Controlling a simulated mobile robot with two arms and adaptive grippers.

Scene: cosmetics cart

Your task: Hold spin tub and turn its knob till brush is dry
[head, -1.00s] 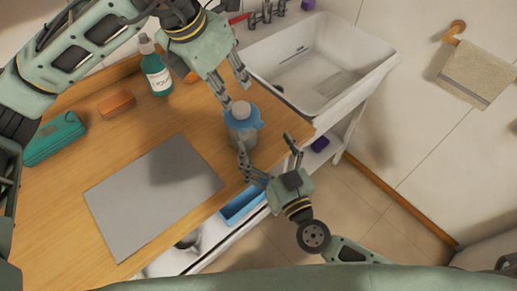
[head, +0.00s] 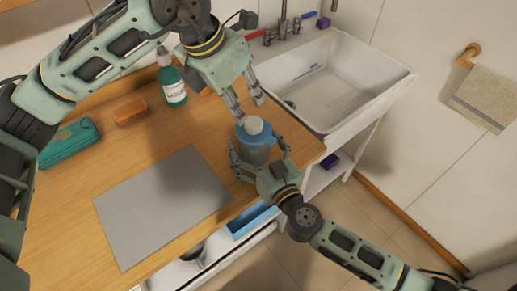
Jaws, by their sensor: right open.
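The spin tub (head: 253,154) stands upright near the counter's right edge, with a blue lid (head: 244,139) and a whitish knob (head: 253,125) on top. My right gripper (head: 258,149) is open, with one finger on each side of the tub; whether they touch it I cannot tell. My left gripper (head: 244,103) is just above and behind the knob, its fingers pointing down and slightly apart, with nothing between them. I cannot make out a brush; the inside of the tub is hidden.
A grey mat (head: 160,205) lies left of the tub on the wooden counter (head: 75,205). A teal bottle (head: 174,88), an orange block (head: 129,111) and a teal pouch (head: 68,142) stand or lie farther back. A white sink (head: 335,80) is at the right.

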